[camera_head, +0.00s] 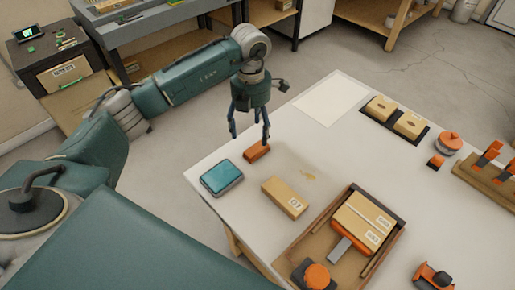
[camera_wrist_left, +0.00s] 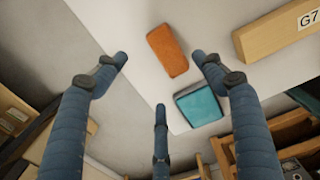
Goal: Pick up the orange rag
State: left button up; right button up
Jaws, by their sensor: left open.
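The orange rag (camera_head: 257,152) looks like a small, flat, folded orange block. It lies on the white table (camera_head: 222,166) near its left edge, and it also shows in the left wrist view (camera_wrist_left: 167,50) at upper centre. My left gripper (camera_head: 250,133) is above and just beside the rag, with its fingers pointing down and spread apart. In the left wrist view the three blue fingers of the left gripper (camera_wrist_left: 160,75) are open and empty, and the rag lies between and beyond the upper two fingertips. My right gripper is out of view.
A teal-topped tablet-like box (camera_head: 222,177) lies close to the rag. A cardboard box (camera_head: 284,197) lies to the right. A wooden tray (camera_head: 323,228) with boxes stands at the front.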

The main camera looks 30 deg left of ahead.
aim_at(254, 146)
pick_arm(q)
jog(key=shift+d+f, duration=0.1)
jog(key=shift+f, duration=0.65)
jog(key=f, duration=0.1)
jog(key=f+p, duration=0.1)
jog(key=f, duration=0.2)
jog(key=shift+s+d+f+p, duration=0.1)
jog(key=shift+d+f+p, duration=0.1)
jog(key=shift+d+p, duration=0.2)
jog(key=shift+f, duration=0.4)
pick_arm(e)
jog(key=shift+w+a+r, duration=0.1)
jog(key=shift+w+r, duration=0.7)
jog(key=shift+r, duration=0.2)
pick_arm(q)
jog(key=shift+c, duration=0.3)
jog(key=c, duration=1)
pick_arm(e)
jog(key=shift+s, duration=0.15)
